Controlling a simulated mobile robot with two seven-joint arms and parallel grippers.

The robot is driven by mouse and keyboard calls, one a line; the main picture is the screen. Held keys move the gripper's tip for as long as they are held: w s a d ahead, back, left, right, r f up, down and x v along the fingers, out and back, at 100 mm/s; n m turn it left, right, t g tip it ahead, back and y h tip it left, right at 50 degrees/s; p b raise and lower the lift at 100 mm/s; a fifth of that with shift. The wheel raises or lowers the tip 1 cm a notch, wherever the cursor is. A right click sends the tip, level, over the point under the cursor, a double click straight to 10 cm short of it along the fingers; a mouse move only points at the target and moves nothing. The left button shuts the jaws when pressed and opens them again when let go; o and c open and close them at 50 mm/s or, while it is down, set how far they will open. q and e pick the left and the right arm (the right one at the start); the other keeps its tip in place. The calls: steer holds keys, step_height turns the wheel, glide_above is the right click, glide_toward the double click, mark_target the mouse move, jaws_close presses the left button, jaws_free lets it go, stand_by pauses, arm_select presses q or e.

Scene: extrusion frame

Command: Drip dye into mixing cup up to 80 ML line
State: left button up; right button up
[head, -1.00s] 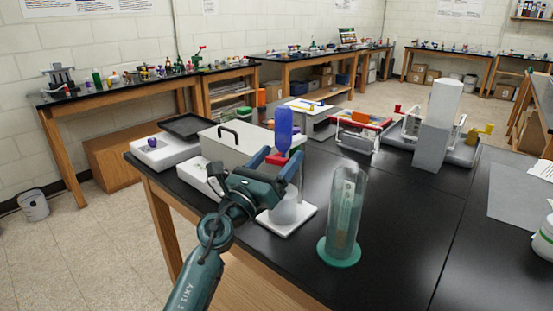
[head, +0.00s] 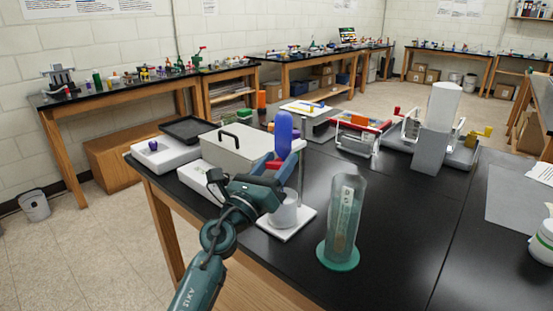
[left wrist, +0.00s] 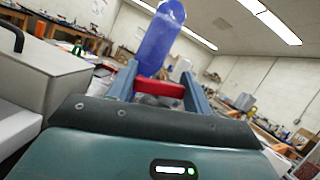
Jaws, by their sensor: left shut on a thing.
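A tall blue dye vessel (head: 285,132) stands above a white stand base (head: 290,232), with a thin upright rod beside it. It also shows at the top of the left wrist view (left wrist: 161,38). A red tap-like part (head: 274,165) sits just below the vessel, and my left gripper (head: 284,160) is shut on it. In the left wrist view, the red part (left wrist: 158,88) lies between the blue fingers. A pale translucent cup (head: 285,213) is on the base below the gripper, partly hidden by it. I cannot read its lines or liquid level. My right gripper is not in view.
A clear cylinder on a green foot (head: 338,256) stands close to the right of the stand. A light box with a black handle (head: 240,150) and a white tray (head: 163,153) are at left. Grey apparatus (head: 432,145) stands behind right. The black tabletop (head: 405,225) is clear at centre right.

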arm_select(q)
steer(key=shift+r+n+y+p, duration=0.45)
steer(key=shift+n+y+p, duration=0.15)
steer(key=shift+n+p, duration=0.45)
steer(key=n+p, duration=0.1)
steer(key=n+y+p, duration=0.1)
steer(key=n+p, duration=0.1)
steer(key=shift+w+a+r+y, duration=0.1)
steer(key=shift+a+y, duration=0.1)
steer(key=shift+y, duration=0.1)
steer(key=shift+w+a+n+t+y+p, duration=0.1)
steer(key=shift+n+t+y+p, duration=0.2)
steer(key=shift+n+y+p, duration=0.7)
steer(key=shift+n+h, duration=0.35)
steer(key=shift+h, duration=0.05)
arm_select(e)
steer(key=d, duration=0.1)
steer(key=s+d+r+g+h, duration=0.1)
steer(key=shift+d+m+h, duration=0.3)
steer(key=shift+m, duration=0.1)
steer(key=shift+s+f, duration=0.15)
arm_select(q)
steer(key=o, duration=1)
steer(key=shift+a, duration=0.1)
